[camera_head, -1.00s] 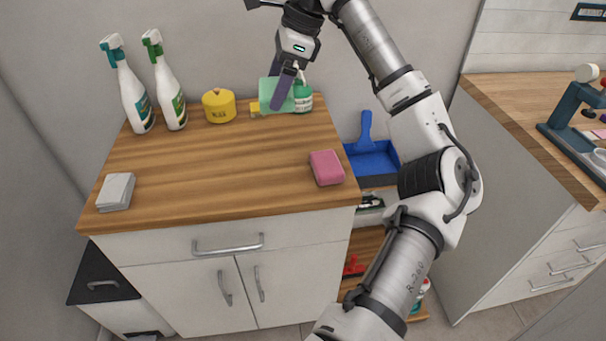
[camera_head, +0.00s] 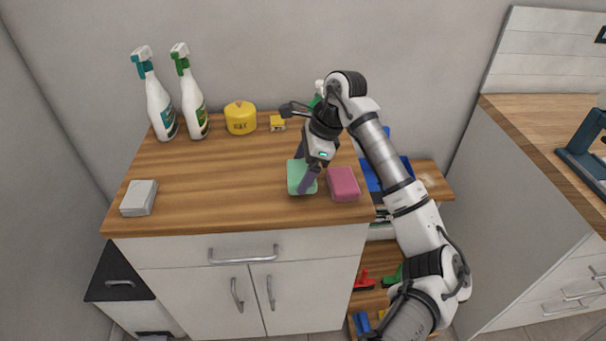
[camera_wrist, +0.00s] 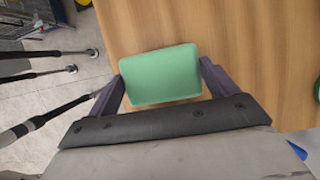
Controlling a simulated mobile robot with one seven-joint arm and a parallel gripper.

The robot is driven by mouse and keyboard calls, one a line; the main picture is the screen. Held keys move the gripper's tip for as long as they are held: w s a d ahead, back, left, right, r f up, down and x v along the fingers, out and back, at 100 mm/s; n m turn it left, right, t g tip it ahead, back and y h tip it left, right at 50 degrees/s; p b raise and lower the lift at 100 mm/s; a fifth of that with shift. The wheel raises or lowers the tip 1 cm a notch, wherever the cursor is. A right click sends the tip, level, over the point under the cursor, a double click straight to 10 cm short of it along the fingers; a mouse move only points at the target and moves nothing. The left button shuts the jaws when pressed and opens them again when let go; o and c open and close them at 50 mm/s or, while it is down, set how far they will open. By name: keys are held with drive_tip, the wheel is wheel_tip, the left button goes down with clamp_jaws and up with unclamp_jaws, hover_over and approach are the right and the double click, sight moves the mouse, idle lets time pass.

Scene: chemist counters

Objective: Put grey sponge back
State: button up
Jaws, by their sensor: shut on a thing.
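A grey sponge (camera_head: 139,197) lies at the front left of the wooden counter top, apart from my gripper. My gripper (camera_head: 305,180) is shut on a green sponge (camera_head: 296,171) over the front right of the counter, just left of a pink sponge (camera_head: 343,184). In the wrist view the green sponge (camera_wrist: 161,74) sits between the two purple fingers. I cannot tell whether the green sponge touches the counter. The grey and pink sponges are not seen in the wrist view.
Two spray bottles (camera_head: 160,104) and a yellow tin (camera_head: 240,118) stand along the back of the counter (camera_head: 215,180). A small yellow thing (camera_head: 277,124) lies beside the tin. A blue dustpan (camera_head: 371,179) is right of the counter, partly behind my arm. The counter's middle is clear.

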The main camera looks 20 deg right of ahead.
drive_tip(key=shift+f, duration=1.55)
drive_tip(key=shift+f, duration=0.2)
drive_tip(key=o, duration=0.7)
drive_tip(key=shift+r, duration=0.15)
drive_tip(key=shift+r+p, duration=0.2)
drive_tip(key=shift+p, duration=0.2)
drive_tip(key=shift+d+r+b, duration=0.25)
drive_tip(key=shift+b, duration=0.15)
drive_tip(key=b+v, duration=0.2)
drive_tip(key=v, duration=0.9)
drive_tip(key=shift+s+a+r+b, duration=0.1)
drive_tip(key=shift+b, duration=0.3)
